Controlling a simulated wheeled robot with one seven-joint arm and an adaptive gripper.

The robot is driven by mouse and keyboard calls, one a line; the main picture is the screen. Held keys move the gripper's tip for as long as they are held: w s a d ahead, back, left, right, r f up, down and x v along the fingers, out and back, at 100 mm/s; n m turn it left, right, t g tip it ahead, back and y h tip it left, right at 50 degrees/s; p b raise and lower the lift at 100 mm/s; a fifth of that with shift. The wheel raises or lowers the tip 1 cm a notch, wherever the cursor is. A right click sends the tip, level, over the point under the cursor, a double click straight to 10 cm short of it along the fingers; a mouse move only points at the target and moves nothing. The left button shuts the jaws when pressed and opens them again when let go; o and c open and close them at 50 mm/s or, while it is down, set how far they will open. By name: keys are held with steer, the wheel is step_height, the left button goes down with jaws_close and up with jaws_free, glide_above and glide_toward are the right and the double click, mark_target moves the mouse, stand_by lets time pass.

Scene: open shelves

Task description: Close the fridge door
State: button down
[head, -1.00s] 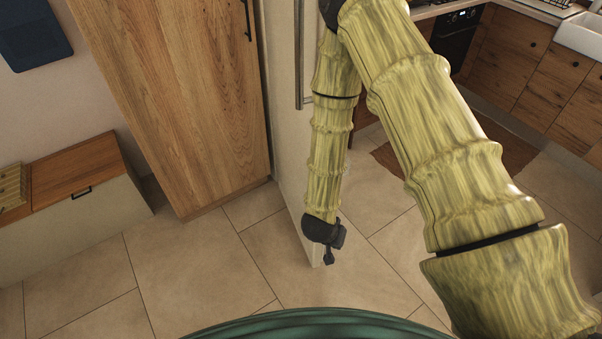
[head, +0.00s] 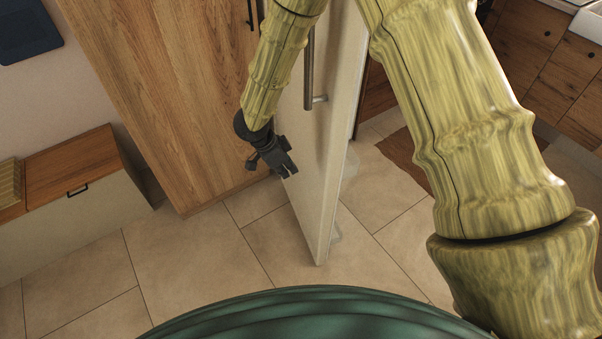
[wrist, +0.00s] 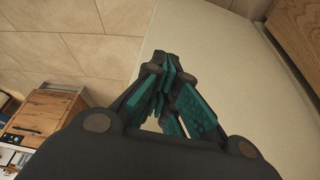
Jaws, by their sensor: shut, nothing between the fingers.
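The fridge door (head: 320,185) is a pale panel that stands open, swung out toward me, with a long metal handle (head: 309,70) on its left face. In the wrist view the pale door face (wrist: 215,50) fills the area beyond the fingers. My gripper (head: 286,170) is dark and is on the left, handle side of the door, below the handle and close to the panel. I cannot tell whether it touches the door. Its fingers (wrist: 165,75) are shut and empty in the wrist view. The fridge's inside is hidden behind the door and my arm.
A tall wooden cabinet (head: 170,90) stands just left of the door. A low wooden-topped bench (head: 75,170) is at the far left. Wooden kitchen units (head: 530,70) and a brown mat (head: 402,158) are at the right. The tiled floor in front (head: 190,270) is clear.

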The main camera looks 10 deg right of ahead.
steer(key=d+f+p, duration=0.4)
steer(key=d+f, duration=0.3)
steer(key=f, duration=0.2)
steer(key=shift+w+d, duration=0.3)
steer(key=shift+w, duration=0.1)
steer(key=shift+d, duration=0.1)
